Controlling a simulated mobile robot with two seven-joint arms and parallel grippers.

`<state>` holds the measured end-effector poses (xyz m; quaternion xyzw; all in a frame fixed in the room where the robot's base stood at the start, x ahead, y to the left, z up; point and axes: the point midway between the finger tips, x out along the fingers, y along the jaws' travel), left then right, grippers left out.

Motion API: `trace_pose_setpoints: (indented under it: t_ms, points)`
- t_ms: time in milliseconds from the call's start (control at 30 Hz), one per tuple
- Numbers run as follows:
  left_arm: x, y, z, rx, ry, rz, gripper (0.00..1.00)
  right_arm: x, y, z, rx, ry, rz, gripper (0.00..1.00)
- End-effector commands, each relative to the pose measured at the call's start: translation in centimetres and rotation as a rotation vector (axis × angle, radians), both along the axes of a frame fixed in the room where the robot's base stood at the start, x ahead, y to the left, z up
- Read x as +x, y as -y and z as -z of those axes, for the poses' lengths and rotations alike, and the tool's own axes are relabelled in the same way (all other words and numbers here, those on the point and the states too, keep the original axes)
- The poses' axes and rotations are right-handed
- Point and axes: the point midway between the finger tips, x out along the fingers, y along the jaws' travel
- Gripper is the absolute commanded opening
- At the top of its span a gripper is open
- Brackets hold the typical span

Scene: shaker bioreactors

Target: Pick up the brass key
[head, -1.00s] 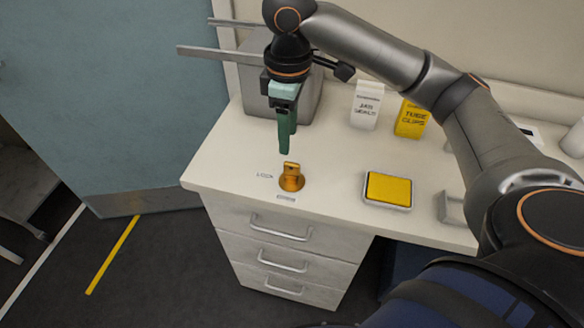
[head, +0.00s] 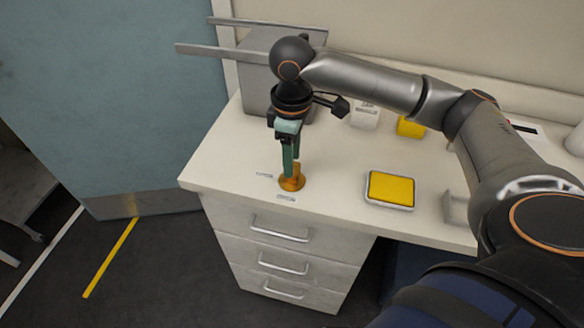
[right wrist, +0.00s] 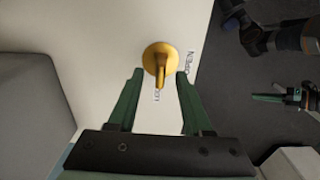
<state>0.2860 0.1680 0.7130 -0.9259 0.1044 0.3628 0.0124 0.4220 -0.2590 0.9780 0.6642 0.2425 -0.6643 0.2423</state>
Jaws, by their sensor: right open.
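The brass key (head: 297,171) stands upright in a round brass base (head: 291,184) on the white countertop, near its front left corner. In the head view my right gripper's green fingers hide much of the key. My right gripper (head: 290,172) points down at the key and is open. In the right wrist view the key (right wrist: 160,72) and its round base (right wrist: 153,56) lie just beyond and between the spread fingertips (right wrist: 160,73). The fingers look apart from the key. In the right wrist view a green-fingered gripper, seemingly my left (right wrist: 272,98), shows at the right, away from the counter.
Printed labels lie beside the base. A yellow pad in a grey tray (head: 390,203) sits to the right. A grey box (head: 256,92) stands behind the gripper. A white carton (head: 364,117) and yellow carton (head: 410,127) stand at the back. Drawers are below the counter.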

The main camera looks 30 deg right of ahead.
Motion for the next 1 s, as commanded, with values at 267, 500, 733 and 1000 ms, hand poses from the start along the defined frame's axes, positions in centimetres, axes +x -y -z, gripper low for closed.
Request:
trace_pose_setpoints:
  t_ms: [267,500,733,1000]
  points:
    - [0.0,0.0,0.15,0.0,0.0,0.0,0.0,-0.09,0.01,1.68,-0.001,0.001,-0.002,0.5]
    - [0.01,0.0,0.14,0.0,0.0,0.0,0.0,-0.08,0.01,1.64,-0.001,0.001,-0.001,0.36]
    - [0.0,0.01,0.14,0.0,0.001,0.0,0.0,-0.08,0.01,1.62,-0.001,0.001,-0.001,0.11]
    - [0.01,0.01,0.13,0.0,0.001,0.0,0.0,-0.08,0.0,1.61,-0.001,0.001,-0.001,0.0]
